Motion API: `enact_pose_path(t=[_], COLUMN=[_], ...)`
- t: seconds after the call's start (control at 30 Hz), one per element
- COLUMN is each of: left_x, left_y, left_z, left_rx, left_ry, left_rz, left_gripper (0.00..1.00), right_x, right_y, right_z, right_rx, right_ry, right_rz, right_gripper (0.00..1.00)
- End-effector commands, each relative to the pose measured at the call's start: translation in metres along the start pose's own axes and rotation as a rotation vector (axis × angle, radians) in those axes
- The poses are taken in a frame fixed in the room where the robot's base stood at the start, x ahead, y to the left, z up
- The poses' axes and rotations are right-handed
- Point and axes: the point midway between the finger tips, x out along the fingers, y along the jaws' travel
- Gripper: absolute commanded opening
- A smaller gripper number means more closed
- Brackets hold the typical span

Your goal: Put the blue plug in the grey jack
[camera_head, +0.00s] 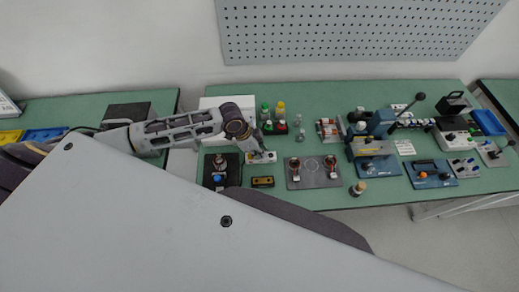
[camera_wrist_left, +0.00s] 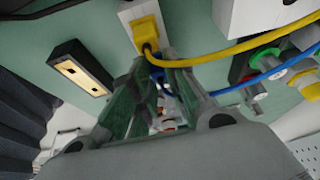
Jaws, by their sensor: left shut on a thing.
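My left gripper (camera_head: 262,155) is over a small pale block (camera_head: 270,158) on the green table. In the left wrist view its fingers (camera_wrist_left: 160,75) are closed together on the blue plug (camera_wrist_left: 160,79), which is mostly hidden between them. A blue cable (camera_wrist_left: 245,80) runs from there to the right. Just beyond the fingertips, a yellow plug (camera_wrist_left: 147,34) with a yellow cable sits in the pale grey block (camera_wrist_left: 133,9). I cannot tell which opening is the grey jack, or whether the blue plug touches it. My right gripper is not in view.
A black block with brass contacts (camera_wrist_left: 80,68) lies nearby, also in the head view (camera_head: 262,182). A grey plate with two red-based parts (camera_head: 314,172) is to the right. Small bottles (camera_head: 280,112) stand behind. A large pale panel hides the front left.

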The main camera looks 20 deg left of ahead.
Motion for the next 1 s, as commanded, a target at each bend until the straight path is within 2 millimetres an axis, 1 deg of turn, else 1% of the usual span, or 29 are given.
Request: enact_pose_path(t=[0.33,0.37,0.53,0.83,1.0], left_x=[0.0012,0.0012,0.0011,0.0010,-0.0026], left_y=[0.0000,0.0000,0.0000,-0.0001,-0.0005], left_z=[0.0005,0.0005,0.0004,0.0004,0.0004], left_rx=[0.001,0.001,0.001,0.001,0.001], left_ry=[0.000,0.000,0.000,0.000,0.000], left_rz=[0.000,0.000,0.000,0.000,-0.001], left_gripper=[0.00,0.19,0.41,0.41,0.41], right_x=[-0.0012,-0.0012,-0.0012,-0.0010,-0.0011], right_y=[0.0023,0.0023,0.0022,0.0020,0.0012], right_z=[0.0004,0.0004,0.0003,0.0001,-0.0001], right_rx=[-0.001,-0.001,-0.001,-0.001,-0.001], right_ry=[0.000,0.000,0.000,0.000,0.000], right_rz=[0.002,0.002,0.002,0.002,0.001], right_gripper=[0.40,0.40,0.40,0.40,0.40])
